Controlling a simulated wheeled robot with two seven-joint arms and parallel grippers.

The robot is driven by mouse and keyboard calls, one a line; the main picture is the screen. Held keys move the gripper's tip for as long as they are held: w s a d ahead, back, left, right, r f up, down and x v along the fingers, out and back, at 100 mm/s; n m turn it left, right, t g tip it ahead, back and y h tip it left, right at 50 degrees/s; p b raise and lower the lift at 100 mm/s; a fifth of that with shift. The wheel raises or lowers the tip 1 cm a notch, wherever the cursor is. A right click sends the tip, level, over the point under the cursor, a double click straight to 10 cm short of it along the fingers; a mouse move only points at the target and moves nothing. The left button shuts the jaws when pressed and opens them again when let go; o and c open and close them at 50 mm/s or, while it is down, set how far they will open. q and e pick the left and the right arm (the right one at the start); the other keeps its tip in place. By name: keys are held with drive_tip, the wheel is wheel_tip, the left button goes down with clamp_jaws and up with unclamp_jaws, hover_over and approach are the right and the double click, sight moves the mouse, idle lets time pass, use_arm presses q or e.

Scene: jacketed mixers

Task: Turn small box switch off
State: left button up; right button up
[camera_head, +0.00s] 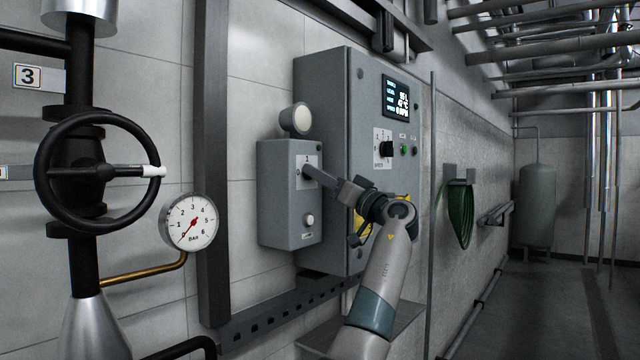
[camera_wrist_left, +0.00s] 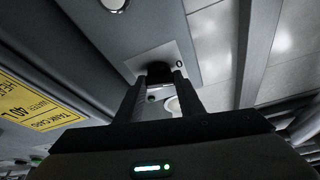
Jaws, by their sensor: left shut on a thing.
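The small grey box (camera_head: 280,200) is mounted on the wall, left of the larger control cabinet. Its switch sits on a light plate (camera_head: 301,162) on the box's front face, mostly hidden by my gripper in the head view. In the wrist view the dark switch knob (camera_wrist_left: 159,70) stands between my fingertips. My left gripper (camera_head: 308,172) reaches in from the right and is shut on the switch knob; it also shows in the left wrist view (camera_wrist_left: 160,82). The knob's exact angle cannot be told. My right gripper is not in view.
The large cabinet (camera_head: 340,110) with a lit display (camera_head: 396,97) and a black rotary knob (camera_head: 386,149) stands right beside my arm. A round lamp (camera_head: 296,119) tops the small box. A handwheel (camera_head: 97,170) and pressure gauge (camera_head: 188,222) are at left. A hose (camera_head: 460,215) hangs farther right.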

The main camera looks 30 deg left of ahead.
use_arm(q)
drive_tip(key=shift+w+f+n+g+p, duration=0.15)
drive_tip(key=shift+n+g, duration=0.5)
drive_tip(key=shift+n, duration=0.55)
drive_tip(key=shift+s+n+g+p, duration=0.15)
drive_tip(key=shift+n+g, duration=0.5)
drive_tip(key=shift+n, duration=0.55)
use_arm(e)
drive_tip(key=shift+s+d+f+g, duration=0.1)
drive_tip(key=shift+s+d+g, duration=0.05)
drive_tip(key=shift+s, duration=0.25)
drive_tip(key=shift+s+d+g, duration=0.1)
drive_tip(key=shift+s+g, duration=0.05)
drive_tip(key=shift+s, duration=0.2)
use_arm(q)
drive_tip(key=shift+w, duration=0.1)
drive_tip(key=o, duration=1.1)
drive_tip(key=shift+c, duration=0.2)
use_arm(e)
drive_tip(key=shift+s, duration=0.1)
